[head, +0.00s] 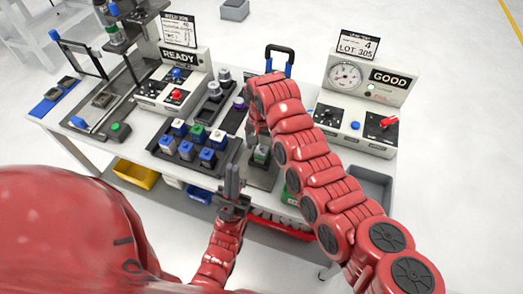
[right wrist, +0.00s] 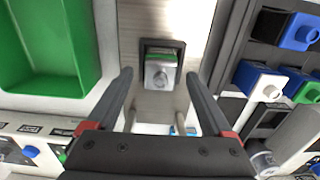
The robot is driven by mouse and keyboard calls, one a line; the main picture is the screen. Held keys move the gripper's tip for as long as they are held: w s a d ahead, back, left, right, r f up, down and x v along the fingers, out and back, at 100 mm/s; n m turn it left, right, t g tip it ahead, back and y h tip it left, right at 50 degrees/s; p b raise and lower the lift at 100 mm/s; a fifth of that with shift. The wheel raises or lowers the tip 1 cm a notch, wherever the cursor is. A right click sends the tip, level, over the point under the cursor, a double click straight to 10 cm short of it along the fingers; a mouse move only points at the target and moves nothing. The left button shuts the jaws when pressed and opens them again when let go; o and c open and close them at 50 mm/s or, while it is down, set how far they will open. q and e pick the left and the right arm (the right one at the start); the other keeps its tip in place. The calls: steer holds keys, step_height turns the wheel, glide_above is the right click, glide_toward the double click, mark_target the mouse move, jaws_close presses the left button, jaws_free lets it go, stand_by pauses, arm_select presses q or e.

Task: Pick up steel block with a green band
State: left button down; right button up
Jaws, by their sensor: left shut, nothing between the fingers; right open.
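The steel block with a green band (right wrist: 160,73) stands in a dark square holder in the right wrist view. It also shows in the head view (head: 261,155), just below my right wrist. My right gripper (right wrist: 160,78) is open, with its fingers apart to the left and right of the block in that picture. I cannot tell the remaining distance between fingers and block. In the head view my right arm hides most of this gripper. My left gripper (head: 233,172) is shut and empty, pointing up near the table's front edge, left of the block.
A dark tray (head: 165,153) of blocks with blue, green and white tops stands left of the holder. A green bin (right wrist: 50,85) and a yellow bin (head: 135,174) are also in view.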

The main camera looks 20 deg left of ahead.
steer(key=shift+f, duration=1.15)
jaws_close()
